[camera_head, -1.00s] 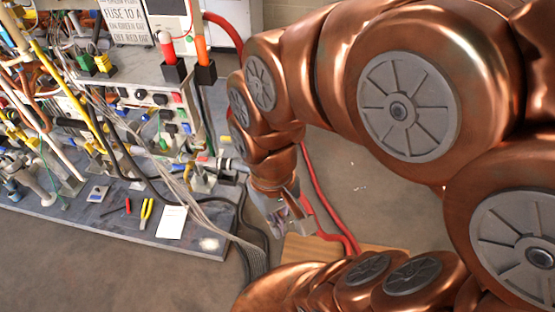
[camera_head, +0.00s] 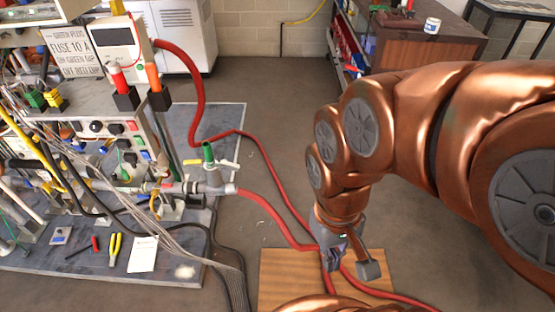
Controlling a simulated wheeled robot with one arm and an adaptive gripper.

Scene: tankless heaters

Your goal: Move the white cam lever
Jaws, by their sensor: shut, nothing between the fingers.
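A small white lever (camera_head: 229,164) sticks out to the right at the top of a grey pipe fitting (camera_head: 210,178) with a green top, at the right end of the bench. I take it for the white cam lever, but it is too small to be sure. A red hose (camera_head: 267,206) runs from the fitting's right end. My gripper (camera_head: 352,268) points down over the wooden board, well to the right of the fitting and apart from it. It is shut and empty; its fingertips are small and partly hard to make out.
The bench (camera_head: 105,268) at left is crowded with cables, pliers (camera_head: 115,248) and a paper card (camera_head: 143,254). Red hoses and black cables cross the floor around the wooden board (camera_head: 284,275). A wooden cabinet (camera_head: 420,45) stands at back right. Open floor (camera_head: 275,90) lies between.

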